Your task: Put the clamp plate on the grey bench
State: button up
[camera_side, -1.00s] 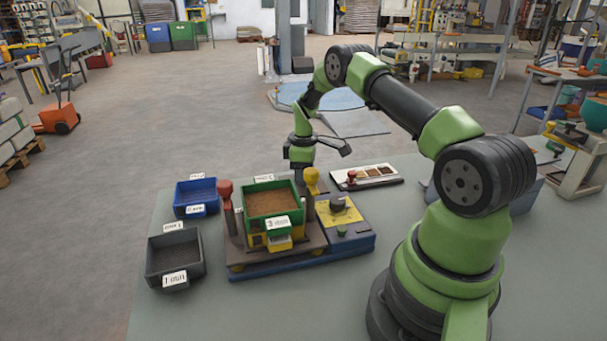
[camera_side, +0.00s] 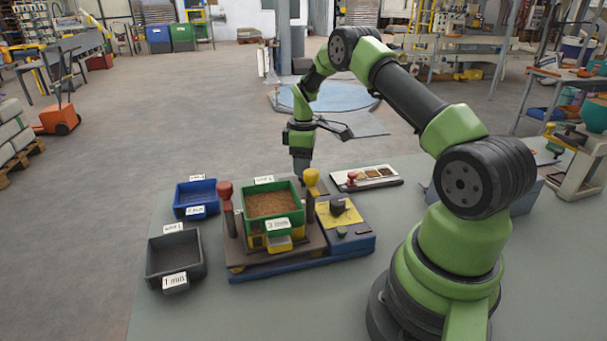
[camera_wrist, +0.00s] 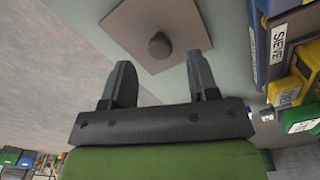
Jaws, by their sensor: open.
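The clamp plate is a flat, brownish square with a round dark knob in its middle. In the wrist view the clamp plate (camera_wrist: 125,28) lies on the grey bench (camera_wrist: 228,55), near a bench edge. My gripper (camera_wrist: 160,78) is open, with a finger toward each side of the knob in the picture but apart from it; nothing is between the fingers. The grey bench (camera_side: 230,310) is in front.
The machine holds a green bin (camera_side: 270,203) with brown grain, between a red knob (camera_side: 224,190) and a yellow knob (camera_side: 311,180). A blue bin (camera_side: 196,195) and a dark grey bin (camera_side: 174,256) stand left. A sample tray (camera_side: 367,177) lies behind right. The front bench is clear.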

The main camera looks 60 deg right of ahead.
jog(key=s+a+r+m+t, duration=0.2)
jog(key=a+r, duration=0.5)
jog(key=r, duration=0.4)
jog(key=s+a+r+m+t, duration=0.1)
jog(key=a+r, duration=0.5)
jog(key=r, duration=0.6)
jog(key=s+a+r+m+t+y, duration=0.2)
jog(key=s+a+m+t, duration=0.2)
jog(key=s+a, duration=0.8)
jog(key=s+m, duration=0.1)
jog(key=s, duration=0.4)
jog(key=shift+a, duration=0.4)
